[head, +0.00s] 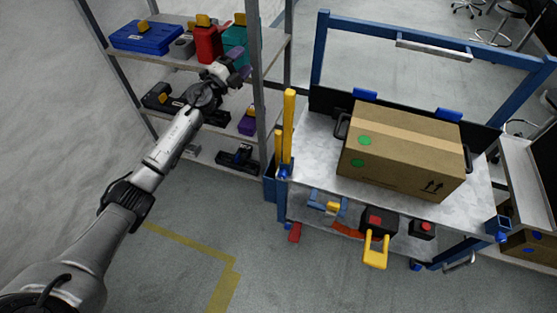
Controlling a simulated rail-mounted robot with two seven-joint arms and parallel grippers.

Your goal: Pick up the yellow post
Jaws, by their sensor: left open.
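A tall yellow post (289,125) stands upright at the left corner of the cart, in a blue socket. A shorter yellow piece (278,150) stands just to its left. My left gripper (241,69) is open and empty, in front of the upper part of the shelf rack. It is up and to the left of the yellow post, apart from it, with a grey rack upright between them in the picture. My right gripper is not in view.
The cart (315,140) carries a cardboard box (400,150) with black handles beside it. The shelf rack (165,60) holds a blue case (147,37), a red can (208,44) and other items. Floor in front is clear.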

